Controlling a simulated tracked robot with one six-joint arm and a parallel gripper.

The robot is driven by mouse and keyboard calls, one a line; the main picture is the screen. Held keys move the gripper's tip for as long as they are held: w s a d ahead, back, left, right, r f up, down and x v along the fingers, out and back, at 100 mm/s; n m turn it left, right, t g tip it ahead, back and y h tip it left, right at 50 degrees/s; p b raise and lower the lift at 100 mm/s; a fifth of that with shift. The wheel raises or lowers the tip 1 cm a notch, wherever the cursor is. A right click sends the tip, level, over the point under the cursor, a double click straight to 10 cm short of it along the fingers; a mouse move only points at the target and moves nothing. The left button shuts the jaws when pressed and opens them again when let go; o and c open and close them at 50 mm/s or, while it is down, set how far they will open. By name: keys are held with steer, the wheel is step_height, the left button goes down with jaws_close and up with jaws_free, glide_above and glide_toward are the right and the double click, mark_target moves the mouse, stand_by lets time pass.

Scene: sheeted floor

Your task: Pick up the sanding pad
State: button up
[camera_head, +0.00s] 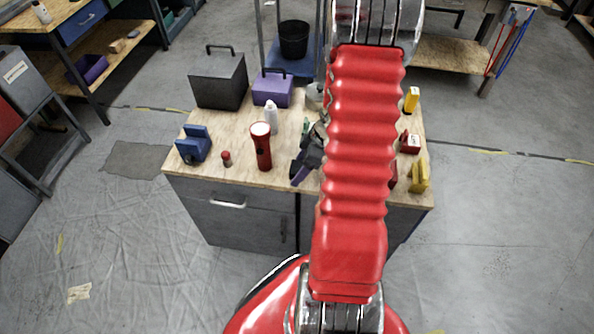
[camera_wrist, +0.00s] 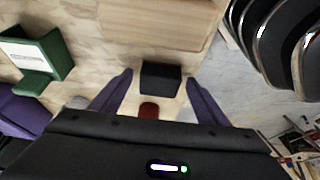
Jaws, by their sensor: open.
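A small black block (camera_wrist: 161,77), which looks like the sanding pad, lies on the wooden worktop in the wrist view. My gripper (camera_wrist: 159,80) is open, with its two purple fingers on either side of the block and a gap to each. I cannot tell the height of the fingers over the worktop. A dark red rounded thing (camera_wrist: 149,110) shows just below the block, partly hidden by the gripper body. In the head view, my gripper (camera_head: 299,174) is at the bench's front edge, partly behind my arm, and the block is hidden there.
A red flashlight (camera_head: 262,147), white bottle (camera_head: 271,117) and blue tool (camera_head: 194,146) stand left of my gripper. A grey toolbox (camera_head: 219,80) and purple toolbox (camera_head: 273,88) are behind. Yellow (camera_head: 419,177) and red (camera_head: 409,143) things are at right. A green piece (camera_wrist: 45,60) is at upper left.

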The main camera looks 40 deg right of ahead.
mark_target(300, 167)
steer(key=shift+c, duration=0.6)
steer(key=c, duration=1)
steer(key=shift+r, duration=0.1)
step_height(300, 167, up, 10)
stand_by(0.6)
steer(key=o, duration=0.5)
steer(key=shift+c, duration=0.2)
steer(key=c, duration=0.4)
